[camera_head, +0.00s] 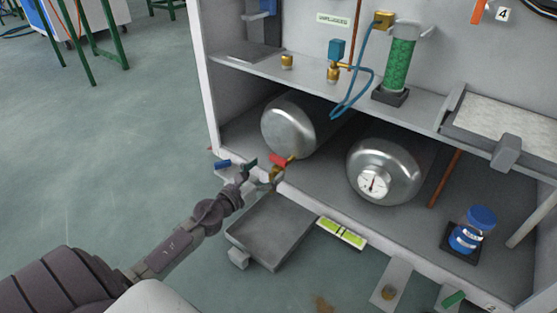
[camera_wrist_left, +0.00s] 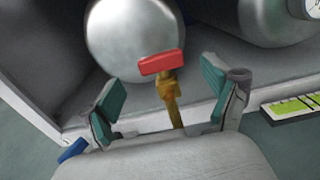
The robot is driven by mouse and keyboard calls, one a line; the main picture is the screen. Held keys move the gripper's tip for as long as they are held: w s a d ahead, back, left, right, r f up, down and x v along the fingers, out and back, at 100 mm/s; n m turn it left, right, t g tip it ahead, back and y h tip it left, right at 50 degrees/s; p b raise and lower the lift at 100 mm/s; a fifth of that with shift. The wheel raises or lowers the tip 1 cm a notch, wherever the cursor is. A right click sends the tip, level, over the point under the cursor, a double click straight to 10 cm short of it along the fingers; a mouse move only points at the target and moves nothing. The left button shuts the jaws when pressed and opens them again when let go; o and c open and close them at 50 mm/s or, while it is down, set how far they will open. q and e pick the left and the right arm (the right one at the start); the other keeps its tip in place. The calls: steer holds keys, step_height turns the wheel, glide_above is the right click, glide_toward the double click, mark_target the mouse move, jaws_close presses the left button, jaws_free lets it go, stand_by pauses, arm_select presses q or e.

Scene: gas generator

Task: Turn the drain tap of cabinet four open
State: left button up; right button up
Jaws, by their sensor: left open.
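The drain tap (camera_head: 278,160) has a red lever handle on a brass valve body. It sits at the front edge of the lower shelf of the cabinet marked 4, in front of the left silver tank (camera_head: 290,128). The left wrist view shows the red handle (camera_wrist_left: 161,62) lying nearly crosswise above the brass body (camera_wrist_left: 171,95). My left gripper (camera_head: 261,171) is open at the tap. Its two green-padded fingers stand on either side of the brass body, with gaps and no visible contact. My right gripper is not in view.
A blue handle (camera_head: 222,164) sits left of the tap. A grey tray (camera_head: 270,230) and a green spirit level (camera_head: 341,232) lie in front of the cabinet. A second tank with a gauge (camera_head: 373,182) stands to the right.

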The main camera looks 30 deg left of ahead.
mark_target(277, 161)
arm_select(q)
steer(key=w, duration=0.5)
steer(key=shift+w+d, duration=0.2)
steer(key=shift+w, duration=0.15)
steer(key=c, duration=1.2)
